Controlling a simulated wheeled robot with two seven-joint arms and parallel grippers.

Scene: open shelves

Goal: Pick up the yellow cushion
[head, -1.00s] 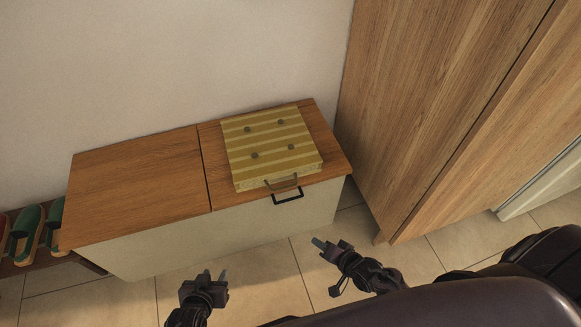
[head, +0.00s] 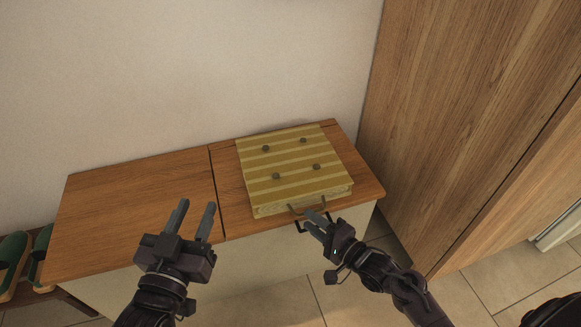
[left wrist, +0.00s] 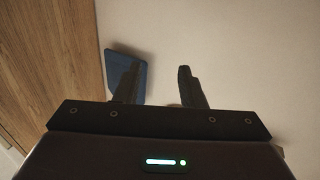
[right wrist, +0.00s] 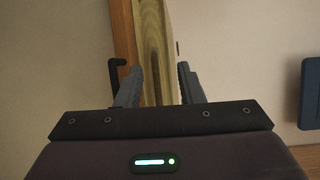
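The yellow striped cushion (head: 292,165), with several dark buttons, lies flat on the right part of the wooden cabinet top (head: 130,200). My right gripper (head: 317,217) is open at the front edge of the cushion, close to the handle; contact cannot be told. In the right wrist view the cushion (right wrist: 152,45) shows edge-on beyond and between the open fingers (right wrist: 160,75). My left gripper (head: 196,208) is open and empty, over the left part of the cabinet near its front; its open fingers show in the left wrist view (left wrist: 159,78).
A tall wooden wardrobe (head: 470,110) stands close to the right of the cabinet. The wall (head: 180,70) is behind. Green shoes (head: 12,262) are on a low rack at the left. The left part of the cabinet top is bare.

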